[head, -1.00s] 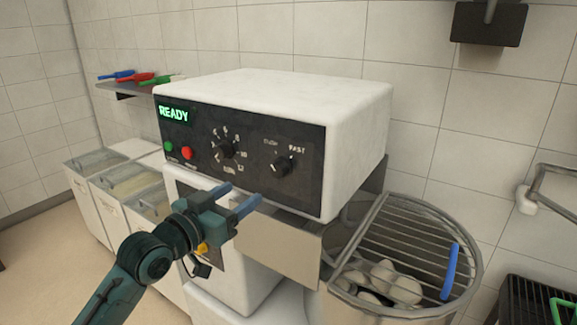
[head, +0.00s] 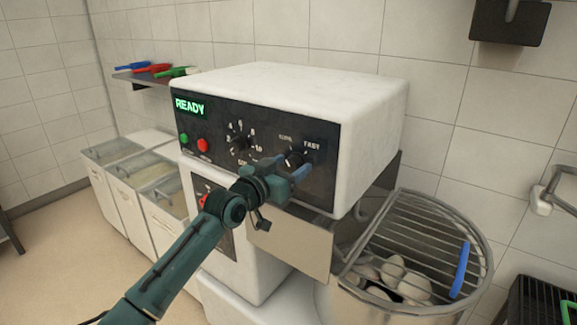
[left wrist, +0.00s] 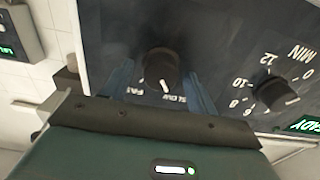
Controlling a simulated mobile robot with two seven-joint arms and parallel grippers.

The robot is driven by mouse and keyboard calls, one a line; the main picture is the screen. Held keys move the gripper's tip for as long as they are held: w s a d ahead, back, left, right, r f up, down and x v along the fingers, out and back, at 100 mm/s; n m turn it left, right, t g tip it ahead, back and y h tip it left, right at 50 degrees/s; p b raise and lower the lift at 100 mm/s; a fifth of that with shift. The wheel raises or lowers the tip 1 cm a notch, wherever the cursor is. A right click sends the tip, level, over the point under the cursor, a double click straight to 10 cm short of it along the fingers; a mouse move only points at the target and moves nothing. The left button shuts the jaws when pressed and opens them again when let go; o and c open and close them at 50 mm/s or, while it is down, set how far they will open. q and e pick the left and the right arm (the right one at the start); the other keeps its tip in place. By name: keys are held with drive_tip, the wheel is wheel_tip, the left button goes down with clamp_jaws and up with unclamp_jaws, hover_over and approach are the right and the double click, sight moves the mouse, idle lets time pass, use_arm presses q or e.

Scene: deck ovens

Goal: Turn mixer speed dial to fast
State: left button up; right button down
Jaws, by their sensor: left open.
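The mixer speed dial (head: 294,158) is a black knob at the right of the black control panel (head: 330,165), below the SLOW and FAST labels. It also shows in the left wrist view (left wrist: 160,68), where the panel appears upside down and the knob's white mark lies nearer the SLOW label. My left gripper (head: 291,168) is open at the panel. In the left wrist view its blue fingers (left wrist: 161,85) stand on either side of the dial, with visible gaps. Whether either fingertip touches the panel cannot be told. My right gripper is out of view.
The timer dial (head: 241,144), green button (head: 184,139) and red button (head: 203,145) lie left of the speed dial. A green READY display (head: 190,106) is lit. The mixer bowl (head: 478,275) with a wire guard (head: 420,240) stands at lower right.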

use_arm(q)
drive_tip(key=shift+c, duration=0.5)
drive_tip(key=c, duration=0.9)
drive_tip(key=shift+m, duration=0.3)
drive_tip(key=m+b, duration=0.1)
drive_tip(key=m, duration=0.1)
drive_tip(key=shift+m, duration=0.4)
drive_tip(key=m, duration=0.3)
drive_tip(key=shift+m, duration=0.3)
drive_tip(key=m, duration=0.3)
drive_tip(key=shift+s+d+m+p, duration=0.1)
drive_tip(key=shift+m+p, duration=0.2)
drive_tip(key=shift+p, duration=0.05)
drive_tip(key=shift+f+m+p, duration=0.1)
drive_tip(key=shift+m+p, duration=0.3)
drive_tip(key=shift+m, duration=1.3)
